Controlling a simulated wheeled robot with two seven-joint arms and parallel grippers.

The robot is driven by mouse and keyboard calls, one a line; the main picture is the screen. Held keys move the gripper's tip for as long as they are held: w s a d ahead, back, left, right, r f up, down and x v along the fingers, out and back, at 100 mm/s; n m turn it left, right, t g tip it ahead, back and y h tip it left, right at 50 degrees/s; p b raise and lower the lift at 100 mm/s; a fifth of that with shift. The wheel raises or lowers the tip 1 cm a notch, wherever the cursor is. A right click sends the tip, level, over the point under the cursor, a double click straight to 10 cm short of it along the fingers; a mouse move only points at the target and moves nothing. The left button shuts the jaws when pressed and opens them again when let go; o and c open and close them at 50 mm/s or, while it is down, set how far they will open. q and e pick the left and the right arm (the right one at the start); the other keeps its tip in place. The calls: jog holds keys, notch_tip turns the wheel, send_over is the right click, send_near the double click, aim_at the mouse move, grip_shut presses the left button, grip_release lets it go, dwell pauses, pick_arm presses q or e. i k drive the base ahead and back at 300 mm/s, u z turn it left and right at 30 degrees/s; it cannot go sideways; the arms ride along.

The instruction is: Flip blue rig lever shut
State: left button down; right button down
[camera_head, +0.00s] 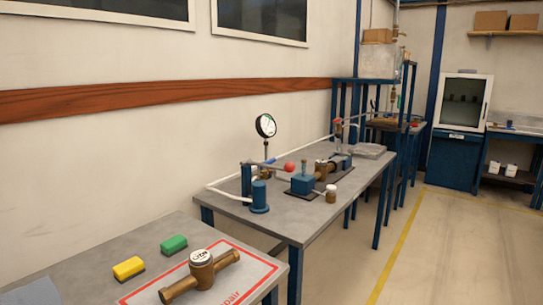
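The test rig stands on the grey table (290,215) in the middle of the view. A grey lever with a red ball knob (289,167) lies near level, reaching right from the blue posts (259,197). A blue block (302,184) sits just right of the posts, beside a brass meter (325,172) on a dark plate. A round pressure gauge (266,126) rises behind the lever. The rig is small here, so I cannot tell the exact lever position. Neither of my grippers is in view.
A nearer table holds a brass meter (201,268) on a red-bordered mat, a yellow block (128,268) and a green block (174,244). A small brass-and-white part (331,194) stands near the rig table's front. Open floor (450,245) lies to the right.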

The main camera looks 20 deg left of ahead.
aim_at(273, 161)
jog(key=z, duration=0.85)
jog(key=i, duration=1.9)
jog(key=u, duration=1.1)
jog(key=i, duration=0.45)
jog(key=u, duration=0.5)
